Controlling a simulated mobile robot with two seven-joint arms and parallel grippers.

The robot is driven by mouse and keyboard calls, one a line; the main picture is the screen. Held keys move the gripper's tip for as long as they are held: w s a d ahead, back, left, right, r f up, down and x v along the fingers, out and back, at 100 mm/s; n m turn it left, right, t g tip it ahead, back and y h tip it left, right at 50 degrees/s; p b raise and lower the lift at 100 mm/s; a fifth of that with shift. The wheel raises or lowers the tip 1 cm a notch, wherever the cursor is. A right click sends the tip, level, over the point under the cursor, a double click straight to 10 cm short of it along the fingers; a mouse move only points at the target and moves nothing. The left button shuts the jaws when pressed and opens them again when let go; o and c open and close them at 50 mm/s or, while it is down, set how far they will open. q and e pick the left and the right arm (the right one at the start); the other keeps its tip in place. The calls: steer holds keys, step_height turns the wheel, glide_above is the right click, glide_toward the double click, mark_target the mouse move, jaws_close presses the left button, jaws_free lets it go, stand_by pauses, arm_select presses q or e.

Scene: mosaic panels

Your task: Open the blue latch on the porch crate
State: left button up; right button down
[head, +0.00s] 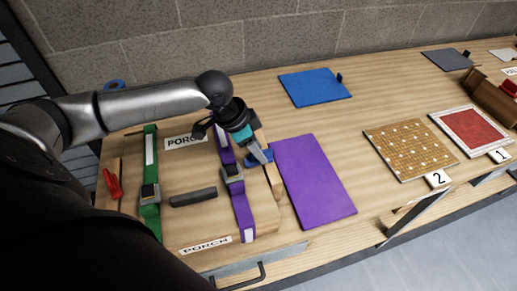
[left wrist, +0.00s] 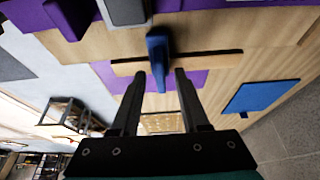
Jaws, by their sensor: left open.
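The porch crate (head: 207,221) is a wooden box with PORCH labels, a green strap and a purple strap. The blue latch (head: 262,156) is on its right side; it also shows in the left wrist view (left wrist: 157,52), standing out from a wooden strip. My left gripper (head: 250,143) is at this latch. In the left wrist view its open fingers (left wrist: 160,74) lie on either side of the latch's free end, with gaps visible. A red latch (head: 112,184) is on the crate's left side. My right gripper is not in view.
A purple panel (head: 314,181) lies right of the crate, and a blue panel (head: 314,87) lies behind it. Mosaic panels in tan (head: 410,147) and red (head: 470,131) lie further right. A dark handle (head: 193,197) is on the crate top. A stone wall (head: 270,35) stands behind.

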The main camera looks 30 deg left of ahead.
arm_select(q)
steer(key=shift+w+f, duration=0.1)
steer(key=shift+f, duration=0.15)
jaws_close()
stand_by(0.5)
